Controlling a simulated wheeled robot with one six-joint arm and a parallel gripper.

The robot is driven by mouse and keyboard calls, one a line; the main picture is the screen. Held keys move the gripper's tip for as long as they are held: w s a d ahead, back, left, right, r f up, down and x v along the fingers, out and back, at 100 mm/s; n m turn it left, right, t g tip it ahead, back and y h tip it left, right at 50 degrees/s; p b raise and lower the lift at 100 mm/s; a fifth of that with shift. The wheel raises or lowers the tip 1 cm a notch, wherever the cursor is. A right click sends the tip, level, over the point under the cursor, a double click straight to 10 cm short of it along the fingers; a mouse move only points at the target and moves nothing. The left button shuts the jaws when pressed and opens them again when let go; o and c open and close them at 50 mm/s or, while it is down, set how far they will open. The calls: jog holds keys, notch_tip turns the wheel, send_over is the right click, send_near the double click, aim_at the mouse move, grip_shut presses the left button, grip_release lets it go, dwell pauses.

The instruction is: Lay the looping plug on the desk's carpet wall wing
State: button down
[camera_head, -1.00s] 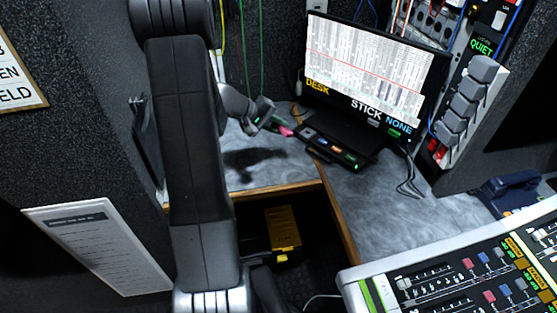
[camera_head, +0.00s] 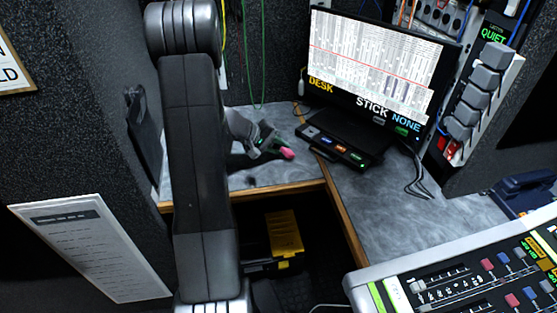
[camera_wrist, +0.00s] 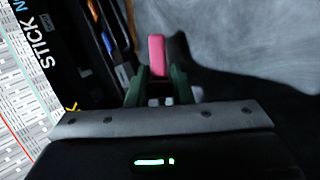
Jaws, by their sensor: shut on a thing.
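The pink looping plug (camera_head: 287,153) is held in my gripper (camera_head: 272,148), over the left wing of the grey desk (camera_head: 280,180), which runs along the dark carpet wall. In the wrist view, the pink plug (camera_wrist: 156,55) sticks out between the two dark green fingers of my gripper (camera_wrist: 158,85), which are shut on it. Grey desk surface (camera_wrist: 225,50) shows beyond and to the right of it. The plug's end between the fingers is hidden. I cannot tell how high the plug is above the desk.
A black button box (camera_head: 335,148) sits close to the right of the plug, in front of the monitor (camera_head: 370,70). A wooden front edge (camera_head: 285,188) borders the desk, with a dark knee space and yellow case (camera_head: 284,232) below. The right wing (camera_head: 385,205) is mostly clear.

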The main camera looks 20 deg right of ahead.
jog(key=c, duration=1.5)
grip_release()
jog(key=shift+o, duration=0.2)
jog(key=p+v, duration=0.2)
jog(key=v, duration=0.6)
jog(key=shift+r, duration=0.15)
notch_tip(320, 180, up, 8)
jog(key=a+p, duration=0.2)
jog(key=p, duration=0.2)
